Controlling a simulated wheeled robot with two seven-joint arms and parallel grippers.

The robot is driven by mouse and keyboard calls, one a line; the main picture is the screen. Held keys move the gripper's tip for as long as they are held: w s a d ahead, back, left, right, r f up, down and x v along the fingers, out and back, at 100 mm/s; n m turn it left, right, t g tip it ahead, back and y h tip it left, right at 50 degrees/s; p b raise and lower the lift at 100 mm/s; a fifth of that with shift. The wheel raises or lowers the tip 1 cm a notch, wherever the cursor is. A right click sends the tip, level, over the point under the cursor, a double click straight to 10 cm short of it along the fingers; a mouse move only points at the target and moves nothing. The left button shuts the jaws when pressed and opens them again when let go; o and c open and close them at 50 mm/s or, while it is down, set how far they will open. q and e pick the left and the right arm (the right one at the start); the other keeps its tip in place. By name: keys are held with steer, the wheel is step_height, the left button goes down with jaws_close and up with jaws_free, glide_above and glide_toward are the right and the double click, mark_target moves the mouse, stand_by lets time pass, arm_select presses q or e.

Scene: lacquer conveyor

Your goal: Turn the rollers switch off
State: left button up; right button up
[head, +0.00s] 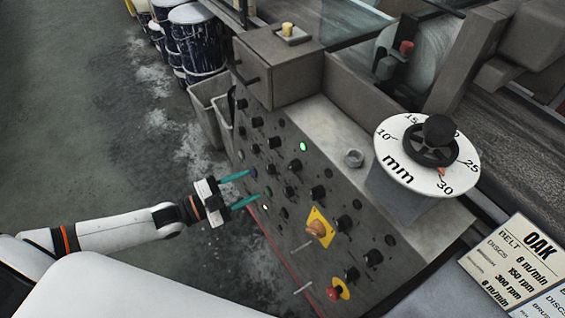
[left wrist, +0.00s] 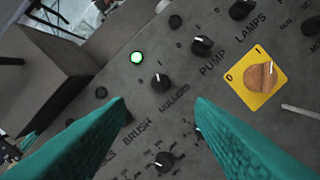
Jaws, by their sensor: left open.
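The rollers switch is a small black knob (left wrist: 160,83), with its label just below it in the left wrist view. A lit green lamp (left wrist: 136,57) sits above it. In the head view I take the rollers knob (head: 295,165) to be the one below the lit green lamp (head: 303,146). Its pointer is too small to read surely. My left gripper (head: 239,188) is open and empty, left of the panel (head: 292,222), its teal fingers pointing at it. The fingers (left wrist: 160,108) frame the lower part of the left wrist view and hide some knobs. My right gripper is out of view.
The pump knob (left wrist: 201,45) is close to the right of the rollers knob. A yellow plate with a wooden handle (left wrist: 262,76) and a red emergency button (head: 333,294) are also on the panel. A grey bin (head: 207,92) stands at its far end. Open floor lies left.

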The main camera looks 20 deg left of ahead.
mark_target(288, 169)
arm_select(q)
steer(key=x, duration=1)
steer(key=shift+w+d, duration=0.15)
steer(key=shift+w+d+p, duration=0.2)
steer(key=shift+p, duration=0.1)
steer(key=shift+w+d, duration=0.15)
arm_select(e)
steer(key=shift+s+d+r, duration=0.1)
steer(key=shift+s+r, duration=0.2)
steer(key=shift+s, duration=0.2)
arm_select(q)
steer(key=c, duration=1)
steer(key=shift+o, duration=0.2)
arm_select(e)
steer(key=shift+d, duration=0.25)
